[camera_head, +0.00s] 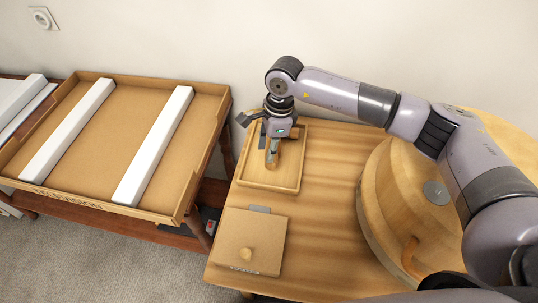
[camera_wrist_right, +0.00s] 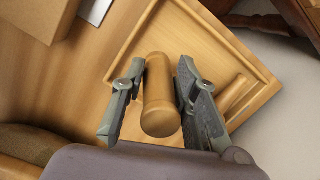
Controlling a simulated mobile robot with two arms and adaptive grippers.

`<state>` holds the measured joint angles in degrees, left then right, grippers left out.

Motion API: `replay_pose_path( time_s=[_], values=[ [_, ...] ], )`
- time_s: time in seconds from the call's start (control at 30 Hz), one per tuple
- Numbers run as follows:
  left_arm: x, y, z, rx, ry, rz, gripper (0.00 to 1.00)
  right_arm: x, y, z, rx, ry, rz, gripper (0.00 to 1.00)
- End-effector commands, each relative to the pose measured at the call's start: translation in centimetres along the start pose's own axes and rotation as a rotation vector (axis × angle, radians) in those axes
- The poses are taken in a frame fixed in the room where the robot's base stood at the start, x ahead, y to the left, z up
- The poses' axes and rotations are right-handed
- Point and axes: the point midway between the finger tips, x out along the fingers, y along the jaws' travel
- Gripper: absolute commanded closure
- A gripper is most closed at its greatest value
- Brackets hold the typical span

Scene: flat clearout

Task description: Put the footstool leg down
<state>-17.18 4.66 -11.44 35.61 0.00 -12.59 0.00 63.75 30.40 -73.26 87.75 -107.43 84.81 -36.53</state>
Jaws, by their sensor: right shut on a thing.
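The footstool leg (camera_wrist_right: 160,100) is a brown turned wooden cylinder with a rounded end. In the head view its lower part (camera_head: 272,160) shows under my right gripper (camera_head: 271,146). In the right wrist view my right gripper (camera_wrist_right: 157,95) has one finger on each side of the leg and is shut on it. The leg is over the shallow wooden tray (camera_head: 268,187); I cannot tell whether it touches the tray floor. Another wooden piece (camera_wrist_right: 234,93) lies in the tray near its rim in the wrist view. My left gripper is not in view.
A cardboard box (camera_head: 265,262) with a round knob on top stands in front of the tray. A big round wooden body (camera_head: 378,195) with a grey disc takes up the table's right. Left is a large cardboard tray (camera_head: 128,126) with white bars. The table's middle is clear.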

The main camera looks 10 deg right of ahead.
Motion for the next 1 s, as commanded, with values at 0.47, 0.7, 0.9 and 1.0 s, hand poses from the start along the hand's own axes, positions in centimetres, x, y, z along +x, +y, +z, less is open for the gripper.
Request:
replay_pose_path(
  time_s=[0.47, 0.7, 0.9, 1.0],
  values=[
    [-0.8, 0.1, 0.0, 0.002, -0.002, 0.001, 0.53, 4.8, 0.0, -0.7, 0.001, -0.001, -0.001, 1.0],
    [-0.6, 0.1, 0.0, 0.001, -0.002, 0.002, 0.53, 4.9, -0.1, -0.7, 0.0, -0.001, -0.002, 1.0],
    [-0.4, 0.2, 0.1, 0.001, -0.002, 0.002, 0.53, 5.0, 0.0, -0.7, 0.0, -0.001, -0.002, 0.66],
    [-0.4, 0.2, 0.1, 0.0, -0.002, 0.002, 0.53, 5.0, 0.0, -0.7, 0.0, 0.0, -0.001, 0.6]
  ],
)
